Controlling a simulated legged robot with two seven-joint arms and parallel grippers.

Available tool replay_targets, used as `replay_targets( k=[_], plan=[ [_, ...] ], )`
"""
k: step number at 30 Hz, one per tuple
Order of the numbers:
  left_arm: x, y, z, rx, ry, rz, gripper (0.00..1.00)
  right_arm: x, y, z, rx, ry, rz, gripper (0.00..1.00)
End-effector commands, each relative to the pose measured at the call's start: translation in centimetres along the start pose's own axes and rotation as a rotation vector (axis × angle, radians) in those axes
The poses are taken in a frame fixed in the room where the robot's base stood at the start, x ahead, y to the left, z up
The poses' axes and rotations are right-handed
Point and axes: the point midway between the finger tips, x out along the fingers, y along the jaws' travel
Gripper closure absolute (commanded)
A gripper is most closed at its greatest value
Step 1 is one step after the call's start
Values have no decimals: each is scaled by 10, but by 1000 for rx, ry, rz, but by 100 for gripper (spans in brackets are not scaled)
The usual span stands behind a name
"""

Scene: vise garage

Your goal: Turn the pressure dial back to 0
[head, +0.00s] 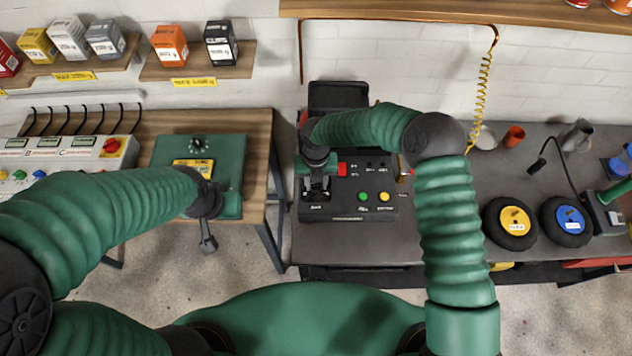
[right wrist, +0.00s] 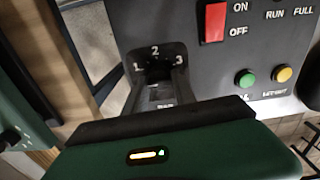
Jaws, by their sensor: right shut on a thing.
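The dark control box (head: 350,205) stands on the grey bench, and its panel (right wrist: 220,65) fills the upper part of the right wrist view. The pressure dial (right wrist: 157,68) is at the panel's left side, with 1, 2 and 3 printed around it. My right gripper (head: 317,188) is over the dial from above, and in the right wrist view its two fingers (right wrist: 158,82) are shut on the dial's knob. The knob's pointer and the 0 mark are hidden. My left gripper (head: 208,242) hangs in front of the wooden table, away from the box; its fingers are too small to judge.
A red switch (head: 343,170) and green (head: 362,197) and yellow (head: 385,197) buttons sit right of the dial. Two black wheels with yellow (head: 516,220) and blue (head: 570,218) hubs lie farther right. A wooden table (head: 258,150) stands left, across a gap.

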Motion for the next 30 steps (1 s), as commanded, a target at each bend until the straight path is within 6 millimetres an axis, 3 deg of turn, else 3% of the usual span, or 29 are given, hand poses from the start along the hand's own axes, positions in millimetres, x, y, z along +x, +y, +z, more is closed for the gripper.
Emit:
replay_targets(
  k=[13,14,18,30],
  plan=[
    [0,0,0,0,0,0,100,-3,0,6,2,-16,4,100],
    [0,0,0,0,0,0,100,-3,0,6,2,-16,4,66],
    [0,0,0,0,0,0,100,-3,0,4,1,-12,3,47],
    [2,0,0,0,0,0,100,-11,0,2,1,-9,2,47]
  ],
)
